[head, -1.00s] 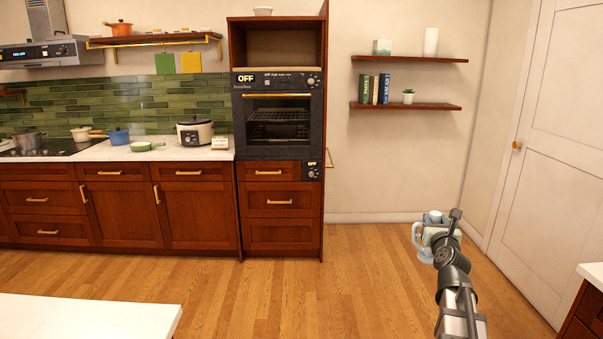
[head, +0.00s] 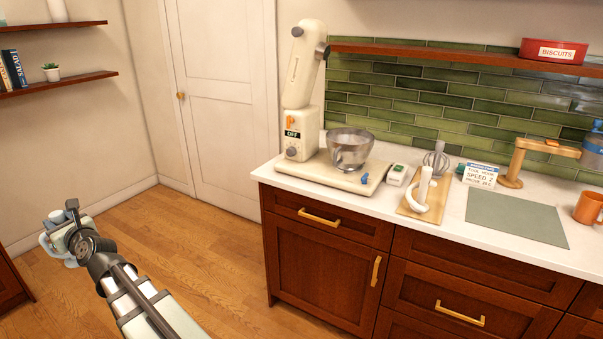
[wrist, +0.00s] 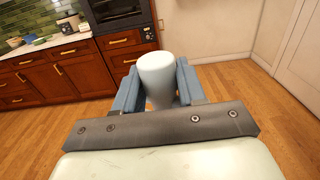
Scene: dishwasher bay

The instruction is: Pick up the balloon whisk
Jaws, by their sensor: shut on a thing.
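The balloon whisk (head: 437,158), with a grey wire head, stands wires up on the counter at the back of a wooden board. A white hook-shaped piece (head: 426,187) is in front of it and partly hides its lower part. My gripper (head: 64,238) is far to the left of the counter, over the floor. In the wrist view my gripper (wrist: 157,88) has its blue fingers shut on a pale, smooth, rounded cylinder (wrist: 155,68). I cannot tell what this thing is; its lower part is hidden.
On the counter are a cream stand mixer (head: 298,100) with a steel bowl (head: 350,150), a small white box (head: 397,174), a sign card (head: 480,175), a wooden stand (head: 518,165) and an orange mug (head: 588,207). A grey-green mat (head: 515,217) is bare. A shelf (head: 440,54) runs above.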

